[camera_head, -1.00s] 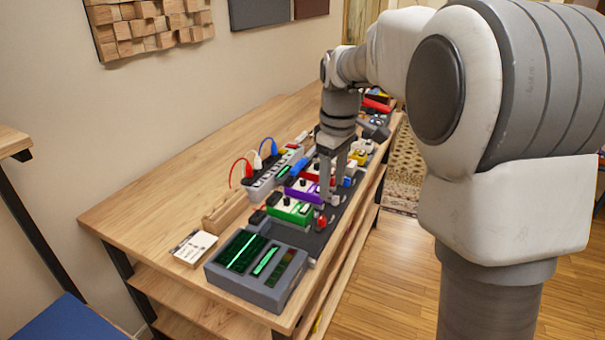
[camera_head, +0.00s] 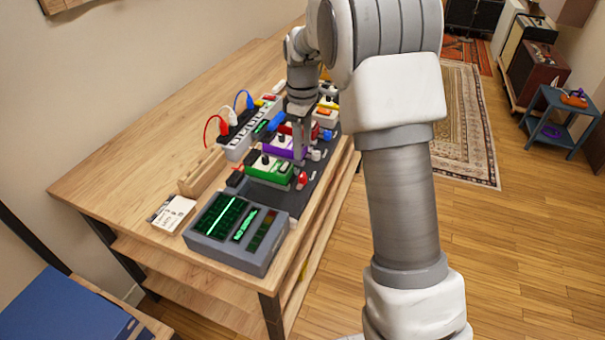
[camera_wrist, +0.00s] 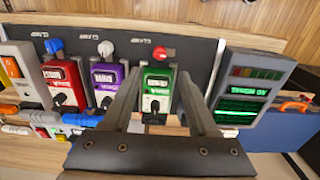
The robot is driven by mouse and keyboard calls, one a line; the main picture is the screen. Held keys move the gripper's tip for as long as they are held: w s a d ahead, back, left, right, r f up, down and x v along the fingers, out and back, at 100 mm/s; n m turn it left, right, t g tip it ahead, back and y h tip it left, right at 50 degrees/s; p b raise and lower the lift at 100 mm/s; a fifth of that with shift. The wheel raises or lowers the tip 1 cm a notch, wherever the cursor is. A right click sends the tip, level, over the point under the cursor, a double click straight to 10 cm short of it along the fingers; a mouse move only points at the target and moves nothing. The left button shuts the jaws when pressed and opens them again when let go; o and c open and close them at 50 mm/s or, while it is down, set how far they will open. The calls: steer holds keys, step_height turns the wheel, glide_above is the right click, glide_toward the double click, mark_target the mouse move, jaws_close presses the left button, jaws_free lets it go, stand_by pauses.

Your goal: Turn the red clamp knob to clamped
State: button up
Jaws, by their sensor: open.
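The red clamp knob (camera_head: 302,179) stands on the dark board beside the green pedal (camera_head: 268,168). In the wrist view the red knob (camera_wrist: 159,54) lies above the green pedal (camera_wrist: 158,90), straight ahead of the gap between my fingers. My gripper (camera_head: 298,146) is over the pedal row, a little beyond the knob in the head view. In the wrist view my gripper (camera_wrist: 158,80) is open, with its two fingers on either side of the green pedal in the picture. Nothing shows between the fingertips, and they appear apart from the knob.
A white knob (camera_wrist: 105,48) and a blue knob (camera_wrist: 54,45) sit by the purple pedal (camera_wrist: 107,83) and red pedal (camera_wrist: 64,84). A grey display unit (camera_head: 238,230) stands at the board's near end. A power strip (camera_head: 247,128) with cables lies behind. The table's left part is clear.

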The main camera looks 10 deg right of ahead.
mark_target(303, 174)
step_height(303, 174, down, 10)
steer(key=shift+r+b, duration=0.15)
steer(key=shift+b, duration=0.5)
steer(key=shift+c, duration=0.2)
jaws_close()
